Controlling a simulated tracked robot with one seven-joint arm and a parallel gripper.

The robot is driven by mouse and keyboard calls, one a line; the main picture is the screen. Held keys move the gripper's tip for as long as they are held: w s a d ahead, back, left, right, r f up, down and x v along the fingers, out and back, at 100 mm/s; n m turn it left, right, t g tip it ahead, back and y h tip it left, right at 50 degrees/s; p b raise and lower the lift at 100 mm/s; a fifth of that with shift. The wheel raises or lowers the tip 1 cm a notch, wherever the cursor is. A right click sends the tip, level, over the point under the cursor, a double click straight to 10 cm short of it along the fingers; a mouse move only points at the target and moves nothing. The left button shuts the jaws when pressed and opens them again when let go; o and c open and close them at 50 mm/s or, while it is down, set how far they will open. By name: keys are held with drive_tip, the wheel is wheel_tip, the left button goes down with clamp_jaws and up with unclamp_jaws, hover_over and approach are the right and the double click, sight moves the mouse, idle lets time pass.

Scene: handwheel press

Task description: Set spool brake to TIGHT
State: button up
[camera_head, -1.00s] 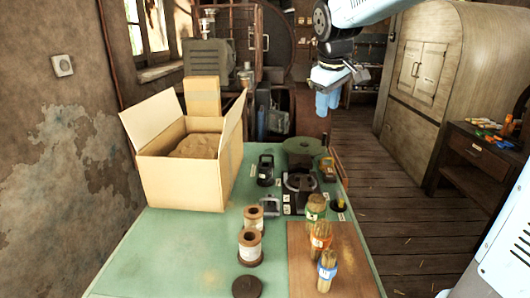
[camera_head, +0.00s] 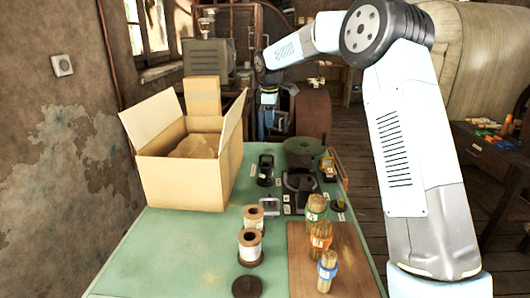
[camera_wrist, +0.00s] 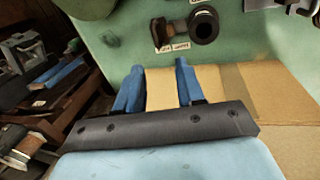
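My gripper (camera_wrist: 157,88) has two blue fingers that stand apart with nothing held between them. In the wrist view, a dark round knob (camera_wrist: 205,25) and a small brown lever-like part (camera_wrist: 170,32) are on a green surface, beyond the fingertips and apart from them. A white label (camera_wrist: 172,46) lies below them, too small to read surely. Which part is the spool brake I cannot tell. In the head view, my gripper (camera_head: 267,97) is small, beyond the far side of the table. Labelled black devices (camera_head: 300,183) stand on the table there.
An open cardboard box (camera_head: 182,183) stands on the left of the green table (camera_head: 185,250). Two spools (camera_head: 250,245), several labelled bundles (camera_head: 327,270) and a dark disc (camera_head: 247,286) are nearer. A green disc (camera_head: 303,145) is at the back. My arm covers much of the right side.

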drive_tip(key=shift+n, duration=0.5)
drive_tip(key=x, duration=0.6)
drive_tip(key=w+a+x, duration=0.1)
drive_tip(key=x, duration=0.4)
drive_tip(key=a+x, duration=0.1)
drive_tip(key=x, duration=0.5)
drive_tip(key=shift+w+f, duration=0.1)
drive_tip(key=shift+w, duration=0.3)
clamp_jaws()
